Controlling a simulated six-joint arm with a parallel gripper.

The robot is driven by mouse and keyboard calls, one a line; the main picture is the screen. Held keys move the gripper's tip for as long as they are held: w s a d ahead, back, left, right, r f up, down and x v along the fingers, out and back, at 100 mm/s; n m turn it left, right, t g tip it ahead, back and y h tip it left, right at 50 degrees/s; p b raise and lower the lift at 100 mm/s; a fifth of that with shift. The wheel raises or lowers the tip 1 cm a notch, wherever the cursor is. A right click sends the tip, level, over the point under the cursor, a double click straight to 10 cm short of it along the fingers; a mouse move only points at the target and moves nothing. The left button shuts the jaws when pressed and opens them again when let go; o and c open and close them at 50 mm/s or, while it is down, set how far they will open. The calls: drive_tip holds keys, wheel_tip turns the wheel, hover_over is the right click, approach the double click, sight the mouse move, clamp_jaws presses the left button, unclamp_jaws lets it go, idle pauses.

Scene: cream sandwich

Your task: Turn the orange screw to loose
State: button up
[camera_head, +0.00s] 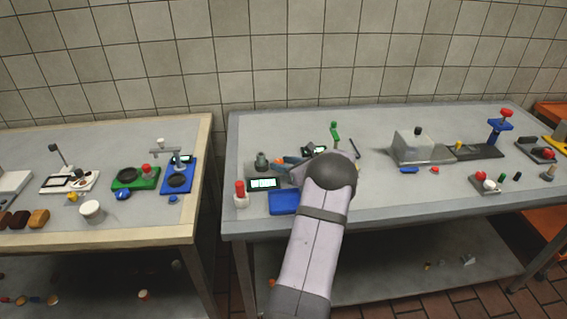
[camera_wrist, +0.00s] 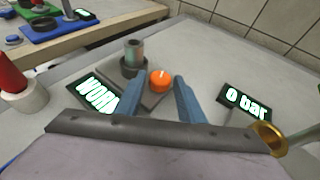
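The orange screw (camera_wrist: 160,79) is a round knob with a pale mark on top, seen in the wrist view on a dark grey block (camera_wrist: 153,103). My gripper (camera_wrist: 158,92) is open, with its two blue fingers spread to the left and right of the screw. I cannot tell whether the fingertips are beyond the screw or short of it, and no contact shows.
A display reading "WORK" (camera_wrist: 97,94) lies left, and one reading "0 bar" (camera_wrist: 246,104) right, near a brass ring (camera_wrist: 269,138). A red-topped white bottle (camera_head: 241,194) and a blue tray (camera_head: 284,202) are close by.

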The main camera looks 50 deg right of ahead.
drive_tip(key=c, duration=0.8)
drive_tip(key=shift+d, duration=0.1)
drive_tip(key=shift+d+r+n+y+b, duration=0.1)
drive_tip(key=shift+d+n+y+b, duration=0.1)
drive_tip(key=shift+n+y, duration=0.45)
drive_tip(key=shift+d+n+y+b, duration=0.1)
drive_tip(key=shift+n+y+b, duration=0.1)
drive_tip(key=shift+n+y, duration=0.45)
drive_tip(key=shift+w+d+y+b, duration=0.1)
drive_tip(key=shift+y+b, duration=0.25)
drive_tip(key=shift+y, duration=0.15)
drive_tip(key=shift+d+r+n+y+b, duration=0.1)
drive_tip(key=shift+n+y+b, duration=0.4)
drive_tip(key=shift+n+b, duration=0.1)
drive_tip(key=shift+n+y+b, duration=0.3)
drive_tip(key=shift+n+b, duration=0.1)
